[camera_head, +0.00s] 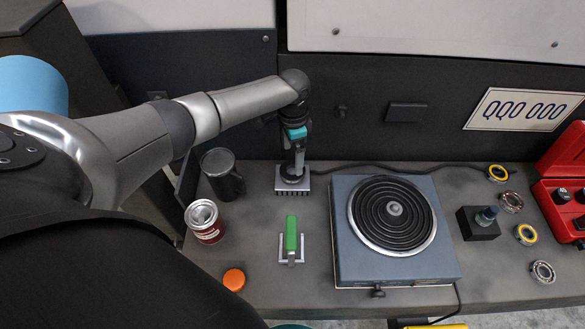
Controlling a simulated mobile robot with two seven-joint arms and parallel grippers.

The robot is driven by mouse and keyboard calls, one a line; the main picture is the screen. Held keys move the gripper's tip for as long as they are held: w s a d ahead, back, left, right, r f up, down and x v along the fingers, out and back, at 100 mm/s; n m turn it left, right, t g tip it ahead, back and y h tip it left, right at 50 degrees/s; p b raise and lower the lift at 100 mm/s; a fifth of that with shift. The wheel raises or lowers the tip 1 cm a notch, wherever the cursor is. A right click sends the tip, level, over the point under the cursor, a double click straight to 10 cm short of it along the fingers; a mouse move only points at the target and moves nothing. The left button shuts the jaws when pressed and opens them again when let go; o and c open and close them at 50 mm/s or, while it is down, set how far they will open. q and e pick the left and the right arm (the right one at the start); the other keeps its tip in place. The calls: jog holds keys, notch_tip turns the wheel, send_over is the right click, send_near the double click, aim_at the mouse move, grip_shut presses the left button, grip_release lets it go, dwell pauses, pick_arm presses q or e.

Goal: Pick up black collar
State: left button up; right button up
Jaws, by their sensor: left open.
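My left gripper (292,188) is at the end of my left arm, near the back of the workbench, left of the hot plate. It points down and is open; its fingers are mostly hidden under its ribbed metal body. I cannot pick out the black collar for certain. A dark round part (487,216) sits on a black block (478,232) right of the hot plate, well apart from my gripper. It is too small to identify. My right gripper is out of view.
The hot plate (345,240) fills the bench's middle. A green-handled tool (291,234) lies in front of my gripper. Several rings (525,235) and a red case (548,205) are at right.

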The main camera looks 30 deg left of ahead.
aim_at(292, 171)
pick_arm(q)
jog(key=shift+f+b, duration=1.15)
jog(key=shift+f, duration=1.65)
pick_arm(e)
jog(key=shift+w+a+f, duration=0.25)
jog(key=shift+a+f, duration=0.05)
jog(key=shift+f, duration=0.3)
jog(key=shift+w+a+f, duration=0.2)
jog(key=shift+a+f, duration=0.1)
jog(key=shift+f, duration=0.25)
pick_arm(q)
jog(key=c, duration=1.5)
jog(key=shift+r, duration=0.1)
grip_shut()
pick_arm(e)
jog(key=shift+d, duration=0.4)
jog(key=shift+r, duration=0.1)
